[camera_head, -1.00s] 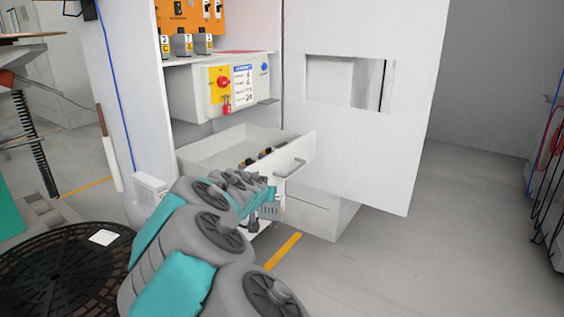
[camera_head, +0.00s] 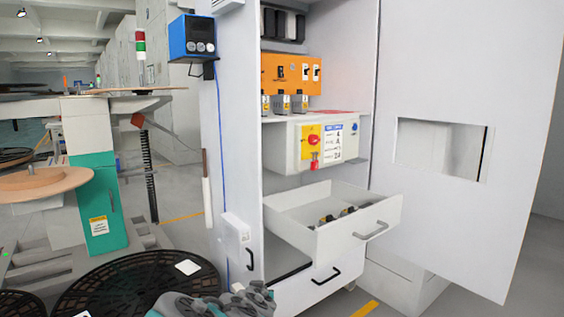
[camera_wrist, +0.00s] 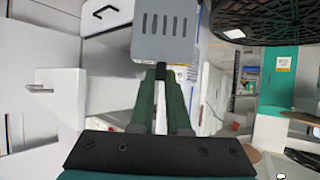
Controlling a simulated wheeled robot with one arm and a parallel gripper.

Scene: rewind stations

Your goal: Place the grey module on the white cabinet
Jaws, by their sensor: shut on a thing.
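My gripper (camera_wrist: 161,74) is shut on the grey module (camera_wrist: 165,36), a light grey block with a row of dark slots, at the top of the wrist view. The head view shows only part of my arm at its bottom edge; gripper and module are out of sight there. The white cabinet (camera_head: 238,120) stands open in the head view. It holds an orange panel (camera_head: 290,74) with several small grey modules below it, and a white control box (camera_head: 330,143) with a red knob. Its upper drawer (camera_head: 365,226) is pulled out with small dark items inside.
The cabinet's door (camera_head: 460,90) swings wide open at the right. A black perforated reel (camera_head: 130,280) lies at lower left, also showing in the wrist view (camera_wrist: 260,18). A teal post (camera_head: 95,205) stands at the left. Floor is clear at the lower right.

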